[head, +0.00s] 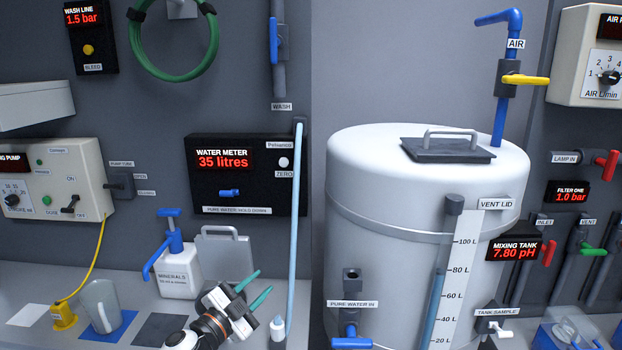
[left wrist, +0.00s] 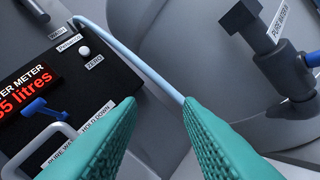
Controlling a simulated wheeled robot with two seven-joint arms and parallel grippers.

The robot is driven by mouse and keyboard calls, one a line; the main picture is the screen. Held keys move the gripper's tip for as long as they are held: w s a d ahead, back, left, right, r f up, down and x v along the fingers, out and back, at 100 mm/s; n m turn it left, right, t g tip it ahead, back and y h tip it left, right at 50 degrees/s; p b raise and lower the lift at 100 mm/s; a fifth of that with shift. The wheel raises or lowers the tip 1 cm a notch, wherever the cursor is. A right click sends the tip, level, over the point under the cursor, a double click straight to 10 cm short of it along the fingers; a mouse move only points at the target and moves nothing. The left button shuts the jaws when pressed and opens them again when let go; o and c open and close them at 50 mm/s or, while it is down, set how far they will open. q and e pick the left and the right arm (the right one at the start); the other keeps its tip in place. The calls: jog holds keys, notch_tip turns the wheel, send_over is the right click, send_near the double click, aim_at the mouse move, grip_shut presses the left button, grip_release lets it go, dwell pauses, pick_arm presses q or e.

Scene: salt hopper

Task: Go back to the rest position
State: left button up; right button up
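My left gripper (head: 256,288) is in the lower middle of the head view, above the bench and left of the white tank. Its two teal fingers are spread apart with nothing between them; they also fill the lower part of the left wrist view (left wrist: 160,125). The pale blue hose (head: 294,200) hangs just right of the fingers in the head view. In the left wrist view the hose (left wrist: 130,62) passes behind the fingertips. I cannot tell the exact gap to it. My right gripper is in neither view.
The mixing tank (head: 400,230) stands right of the gripper. The water meter (head: 249,175) reads 35 litres. A minerals bottle (head: 178,270), a grey panel with handle (head: 225,255) and a grey cup (head: 101,305) stand on the bench to the left. The gauge (head: 463,290) is on the tank's front.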

pick_arm(q)
jog(key=s+a+f+n+g+y, duration=0.2)
jog(key=s+f+n+y, duration=0.4)
jog(key=s, duration=0.3)
jog(key=s+a+f+n+g+y, duration=0.3)
jog(key=s+f+n, duration=0.2)
jog(key=s+f, duration=0.35)
jog(key=s+a+f+n+g, duration=0.1)
jog(key=s+f+g, duration=0.15)
jog(key=s, duration=0.55)
jog(key=s+a+f+n+g, duration=0.1)
jog(key=s+a+g, duration=0.15)
jog(key=s, duration=0.55)
jog(key=s+f+g, duration=0.2)
jog(key=s+g, duration=0.1)
jog(key=s, duration=0.4)
notch_tip(320, 180, down, 26)
jog(key=g+b, duration=0.1)
jog(key=b, duration=0.1)
jog(key=s+a+f+g+y, duration=0.1)
jog(key=s+a+f, duration=0.2)
jog(key=s+f, duration=1.4)
jog(key=shift+s+f+b, duration=0.35)
jog(key=shift+f+b, duration=0.1)
jog(key=shift+f, duration=0.25)
jog(key=shift+a, duration=0.1)
